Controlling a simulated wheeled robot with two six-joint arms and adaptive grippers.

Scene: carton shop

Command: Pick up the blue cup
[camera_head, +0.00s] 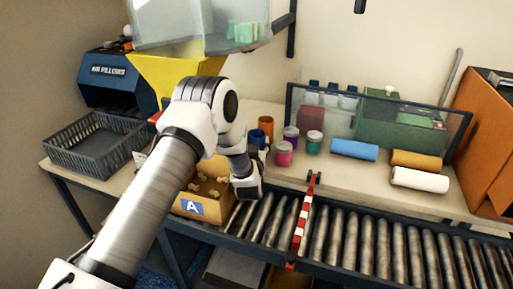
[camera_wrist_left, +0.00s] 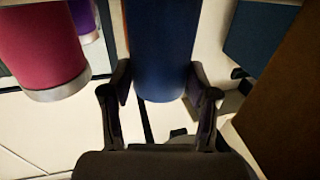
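The blue cup (camera_head: 257,138) stands on the table beside an orange cup (camera_head: 265,124) in the head view. In the left wrist view the blue cup (camera_wrist_left: 160,50) fills the space between my left gripper's fingers (camera_wrist_left: 160,82), with one finger close on each side. I cannot tell whether the pads press on it. In the head view my left gripper (camera_head: 256,164) is low in front of the cup, partly covering it. My right gripper is not in view.
A pink cup (camera_head: 284,154) stands close by and also shows in the left wrist view (camera_wrist_left: 40,45). Purple (camera_head: 291,137) and teal (camera_head: 314,143) cups are to its right. An open box marked A (camera_head: 215,210) is left of the gripper. The roller conveyor (camera_head: 345,240) runs in front.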

